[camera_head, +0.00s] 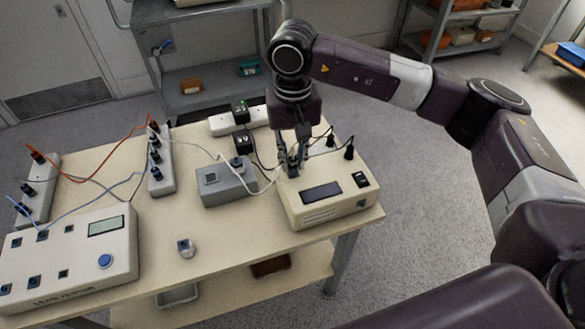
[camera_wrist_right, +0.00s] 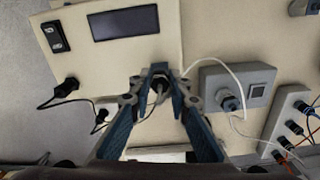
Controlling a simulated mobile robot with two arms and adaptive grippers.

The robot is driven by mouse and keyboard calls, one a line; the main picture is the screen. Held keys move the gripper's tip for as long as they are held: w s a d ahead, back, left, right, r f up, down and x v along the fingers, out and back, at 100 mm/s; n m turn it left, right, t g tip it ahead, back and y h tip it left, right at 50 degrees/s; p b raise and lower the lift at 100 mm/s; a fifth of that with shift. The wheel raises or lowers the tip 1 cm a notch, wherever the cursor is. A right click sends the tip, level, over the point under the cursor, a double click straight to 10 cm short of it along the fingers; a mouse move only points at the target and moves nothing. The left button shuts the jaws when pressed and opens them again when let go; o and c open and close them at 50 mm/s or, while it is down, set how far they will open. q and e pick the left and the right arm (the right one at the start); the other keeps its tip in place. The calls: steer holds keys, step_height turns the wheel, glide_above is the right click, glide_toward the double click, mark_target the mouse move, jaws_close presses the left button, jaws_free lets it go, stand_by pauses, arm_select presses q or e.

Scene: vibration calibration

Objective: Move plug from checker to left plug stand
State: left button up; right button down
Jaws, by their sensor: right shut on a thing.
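The checker is a beige box (camera_head: 335,209) with a dark display and a black switch, at the right end of the table; it also shows in the right wrist view (camera_wrist_right: 172,40). My right gripper (camera_head: 292,168) points down over the checker's back left part. It is shut on a plug (camera_wrist_right: 158,86), which is mostly hidden between the fingertips; I cannot tell whether it is still seated in the checker. A grey box with a square socket (camera_head: 226,186) stands just left of the checker. Which piece is the left plug stand is not clear. My left gripper is not in view.
Two strips with several dark plugs, one nearer (camera_head: 160,178) and one at the far left (camera_head: 38,195), trail orange, blue and white cables. A large tester (camera_head: 70,262) fills the front left. A white power strip (camera_head: 222,125) lies behind.

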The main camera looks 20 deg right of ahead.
mark_target(293, 159)
steer(key=shift+r, duration=0.15)
steer(key=shift+r+p, duration=0.65)
steer(key=shift+r, duration=1)
